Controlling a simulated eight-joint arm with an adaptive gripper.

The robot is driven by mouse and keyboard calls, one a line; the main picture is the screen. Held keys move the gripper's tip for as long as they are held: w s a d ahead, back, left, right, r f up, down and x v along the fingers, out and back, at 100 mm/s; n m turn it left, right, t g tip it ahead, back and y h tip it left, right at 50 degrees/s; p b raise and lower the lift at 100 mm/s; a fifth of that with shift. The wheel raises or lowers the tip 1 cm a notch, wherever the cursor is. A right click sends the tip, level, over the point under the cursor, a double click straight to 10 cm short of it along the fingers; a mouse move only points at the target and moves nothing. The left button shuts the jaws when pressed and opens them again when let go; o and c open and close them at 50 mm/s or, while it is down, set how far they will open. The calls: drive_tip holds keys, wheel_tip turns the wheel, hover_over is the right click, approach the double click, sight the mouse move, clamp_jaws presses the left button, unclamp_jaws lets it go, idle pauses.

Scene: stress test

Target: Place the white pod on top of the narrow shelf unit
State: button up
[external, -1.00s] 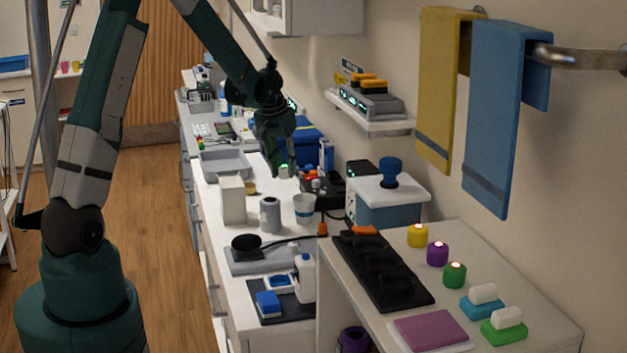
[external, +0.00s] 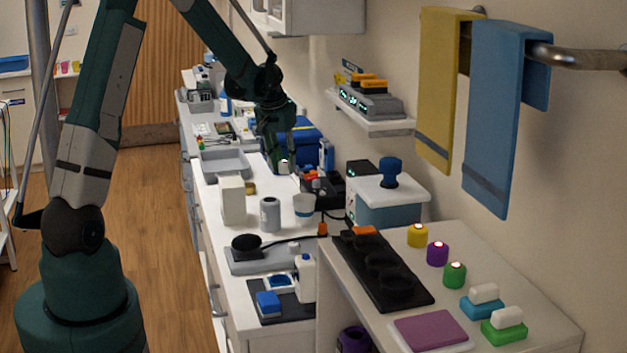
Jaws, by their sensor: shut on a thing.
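My gripper (external: 281,163) is over the far part of the long counter, pointing down. Its fingers are small and dark here, shut on a small white pod (external: 284,168) at their tips. I cannot tell whether the pod still touches the counter. The white-topped unit (external: 545,318) at the front right, with an open compartment below, appears to be the narrow shelf unit. On its top are a black tray with round wells (external: 422,298) and yellow (external: 417,236), purple (external: 437,254) and green (external: 455,275) pods.
A wall shelf (external: 372,125) and hanging towels (external: 495,120) are at right. The unit's right side has free room.

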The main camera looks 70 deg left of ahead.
drive_tip(key=shift+d, duration=0.1)
drive_tip(key=d+r+m, duration=0.2)
drive_tip(key=d+r, duration=0.4)
drive_tip(key=d, duration=1.8)
drive_tip(key=d+r+m+h+b, duration=0.1)
drive_tip(key=d+r+m, duration=0.2)
drive_tip(key=d, duration=2)
drive_tip(key=d+r+m+h, duration=0.1)
drive_tip(key=d+r+m, duration=0.2)
drive_tip(key=d+r, duration=0.7)
drive_tip(key=shift+s+d+t, duration=0.15)
drive_tip(key=shift+d+t, duration=0.25)
drive_tip(key=shift+d, duration=6.95)
drive_tip(key=d+r+m, duration=0.3)
drive_tip(key=d, duration=1)
drive_tip(key=w+d+r+m+h+b, duration=0.1)
drive_tip(key=d+r+m, duration=0.2)
drive_tip(key=d, duration=1.1)
drive_tip(key=d+r+m+h+b, duration=0.1)
drive_tip(key=d+r+m, duration=0.2)
drive_tip(key=d, duration=1.1)
drive_tip(key=shift+w+d+r+g, duration=0.25)
drive_tip(key=shift+r+g, duration=0.05)
drive_tip(key=shift+r, duration=0.55)
